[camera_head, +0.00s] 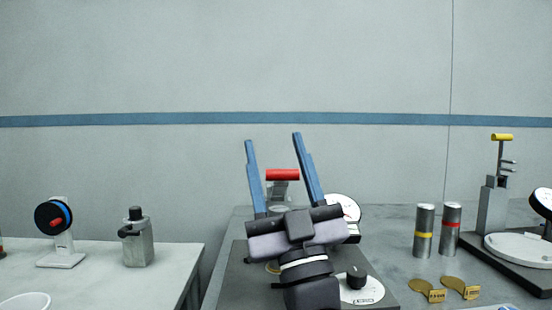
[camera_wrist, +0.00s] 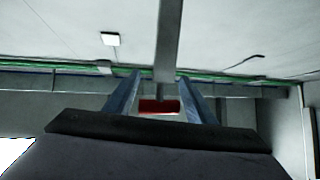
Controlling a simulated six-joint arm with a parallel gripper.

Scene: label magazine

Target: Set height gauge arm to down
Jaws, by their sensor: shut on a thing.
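A red crossbar handle (camera_head: 283,174) tops a grey arm on the stand in the middle; I take it as the height gauge arm. The handle is raised above the dark base plate (camera_head: 232,277). My gripper's body hides much of the stand's lower part.
A white dial (camera_head: 345,208) and a black knob (camera_head: 356,277) are close on the right. Two metal cylinders (camera_head: 424,230) (camera_head: 451,228), brass tags (camera_head: 461,285) and a yellow-handled stand (camera_head: 493,210) are further right. A separate left table holds a reel (camera_head: 54,217) and a metal bottle (camera_head: 137,240).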

